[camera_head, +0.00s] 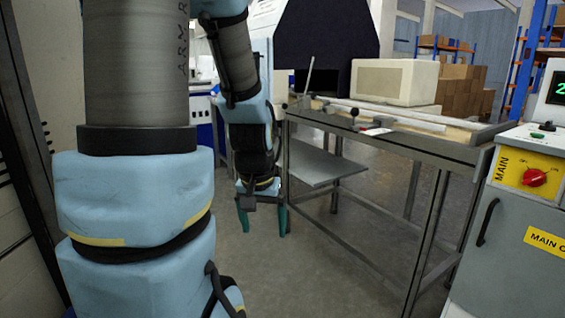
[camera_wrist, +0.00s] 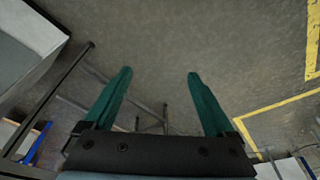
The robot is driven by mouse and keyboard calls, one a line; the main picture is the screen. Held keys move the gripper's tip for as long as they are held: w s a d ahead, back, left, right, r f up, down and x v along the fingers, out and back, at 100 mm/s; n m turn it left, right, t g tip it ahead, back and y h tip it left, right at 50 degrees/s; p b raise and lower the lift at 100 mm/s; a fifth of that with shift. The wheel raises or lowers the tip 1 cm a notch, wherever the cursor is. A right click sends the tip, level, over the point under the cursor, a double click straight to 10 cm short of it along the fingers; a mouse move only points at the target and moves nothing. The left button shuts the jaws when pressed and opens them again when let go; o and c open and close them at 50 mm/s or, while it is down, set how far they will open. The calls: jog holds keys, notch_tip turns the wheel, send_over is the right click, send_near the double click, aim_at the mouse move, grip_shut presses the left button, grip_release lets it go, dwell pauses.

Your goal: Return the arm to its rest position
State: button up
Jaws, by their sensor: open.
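My gripper (camera_head: 262,222) hangs from my blue and grey arm in the head view, pointing down, to the left of the workbench. In the wrist view its two green fingers (camera_wrist: 160,76) stand wide apart with nothing between them. Grey concrete floor lies below the fingertips. No filter cartridge can be made out in either view.
A workbench (camera_head: 468,154) with a lower shelf (camera_head: 318,166) stands right of my gripper. It bears a beige box (camera_head: 395,82) and rods. A grey cabinet (camera_head: 515,250) with a red knob is at the right. Floor between bench and arm is clear.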

jog(key=s+a+r+p, duration=0.1)
jog(key=r+p, duration=0.7)
jog(key=s+a+r+n+g+p, duration=0.1)
jog(key=s+r+p, duration=0.1)
jog(key=r+p, duration=0.6)
jog(key=shift+a, duration=0.25)
jog(key=shift+s+r, duration=0.1)
